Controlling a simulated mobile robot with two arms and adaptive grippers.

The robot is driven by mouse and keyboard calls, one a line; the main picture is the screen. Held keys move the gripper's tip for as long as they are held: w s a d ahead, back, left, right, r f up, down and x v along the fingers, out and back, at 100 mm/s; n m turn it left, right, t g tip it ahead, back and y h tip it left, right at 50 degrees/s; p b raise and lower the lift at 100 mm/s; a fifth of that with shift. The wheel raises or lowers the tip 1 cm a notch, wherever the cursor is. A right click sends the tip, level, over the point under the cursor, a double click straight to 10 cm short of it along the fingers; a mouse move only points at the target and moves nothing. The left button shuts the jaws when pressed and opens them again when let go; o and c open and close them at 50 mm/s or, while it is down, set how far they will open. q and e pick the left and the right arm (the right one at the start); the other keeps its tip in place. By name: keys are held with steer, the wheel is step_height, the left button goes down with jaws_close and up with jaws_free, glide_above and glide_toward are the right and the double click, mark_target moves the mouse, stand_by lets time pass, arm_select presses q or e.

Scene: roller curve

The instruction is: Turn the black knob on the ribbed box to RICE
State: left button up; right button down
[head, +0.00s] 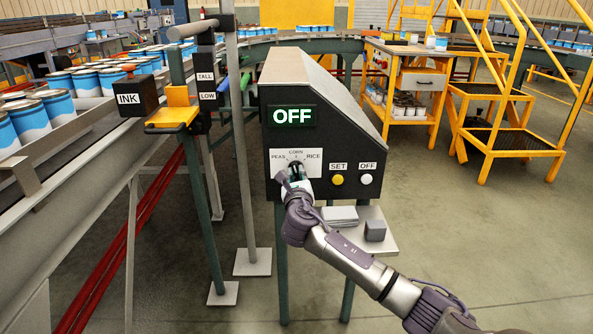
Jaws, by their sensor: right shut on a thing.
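The dark box (345,124) with a sloped grey side stands on green legs in the middle of the head view. Its green-lit display (292,116) reads OFF. Below it is a white plate (279,157) marked PEAS, CORN and RICE from left to right. The black knob (296,166) sits on this plate, partly hidden by my right gripper (293,174). My right gripper comes from below and is shut on the knob. The knob's pointer is too small and covered to read surely. My left gripper is not in view.
A yellow SET button (338,180) and a white OFF button (366,179) are right of the knob. A grey shelf (384,240) with small blocks is below. Left are the INK box (136,97), a post and a conveyor with paint cans.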

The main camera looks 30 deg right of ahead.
steer(key=m+p, duration=0.2)
steer(key=m, duration=0.3)
steer(key=shift+m, duration=0.3)
steer(key=m, duration=0.2)
steer(key=shift+m+p, duration=0.3)
steer(key=shift+m, duration=1.1)
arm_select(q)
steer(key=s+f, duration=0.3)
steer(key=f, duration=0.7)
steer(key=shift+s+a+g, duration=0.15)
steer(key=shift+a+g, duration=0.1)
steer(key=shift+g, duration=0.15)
arm_select(e)
steer(key=shift+m, duration=0.8)
steer(key=c, duration=1.1)
jaws_free()
steer(key=v, duration=1.2)
steer(key=shift+f, duration=0.1)
